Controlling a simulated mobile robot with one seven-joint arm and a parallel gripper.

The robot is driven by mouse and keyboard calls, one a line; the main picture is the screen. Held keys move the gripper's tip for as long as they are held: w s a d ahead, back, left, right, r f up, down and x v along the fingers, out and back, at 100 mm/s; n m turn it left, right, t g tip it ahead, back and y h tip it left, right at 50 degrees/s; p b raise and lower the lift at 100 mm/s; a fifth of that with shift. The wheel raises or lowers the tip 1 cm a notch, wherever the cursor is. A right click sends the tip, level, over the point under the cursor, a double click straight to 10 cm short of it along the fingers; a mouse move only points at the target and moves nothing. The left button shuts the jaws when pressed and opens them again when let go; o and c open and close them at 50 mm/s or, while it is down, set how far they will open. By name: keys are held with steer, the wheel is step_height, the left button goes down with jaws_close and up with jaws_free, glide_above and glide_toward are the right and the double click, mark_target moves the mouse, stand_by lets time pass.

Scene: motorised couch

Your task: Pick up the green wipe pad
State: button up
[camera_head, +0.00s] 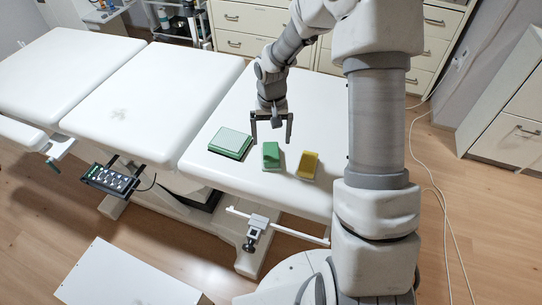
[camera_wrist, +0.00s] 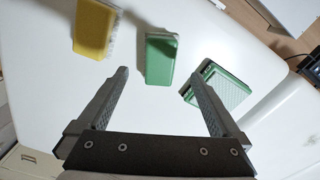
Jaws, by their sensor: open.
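The green wipe pad (camera_head: 271,155) is a small green block with a pale side, lying on the white couch section in the head view. In the wrist view the pad (camera_wrist: 160,58) lies beyond my fingertips, between their lines. My gripper (camera_head: 271,143) is open and empty, pointing down above the couch just behind the pad. In the wrist view my gripper (camera_wrist: 160,74) shows both fingers spread wide, with nothing between them. The fingers look apart from the pad; the exact height above it is hard to tell.
A similar yellow pad (camera_head: 308,165) lies right of the green one. A flat green tray-like block (camera_head: 230,142) with a pale top lies to its left. The white couch (camera_head: 205,85) extends left. A keypad (camera_head: 112,181) hangs on its side. Drawers (camera_head: 250,22) stand behind.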

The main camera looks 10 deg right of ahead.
step_height(320, 180, down, 8)
steer(key=shift+f, duration=0.1)
steer(key=c, duration=1.4)
steer(key=shift+r, duration=0.6)
steer(key=r, duration=0.2)
steer(key=d+r, duration=0.1)
steer(key=shift+s+r, duration=0.3)
steer(key=shift+r, duration=0.05)
steer(key=s+d+r, duration=0.5)
steer(key=d+r, duration=0.1)
steer(key=d, duration=0.2)
steer(key=n, duration=0.2)
glide_toward(271, 153)
steer(key=s, duration=0.4)
steer(key=shift+s+p, duration=0.35)
steer(key=shift+s, duration=0.05)
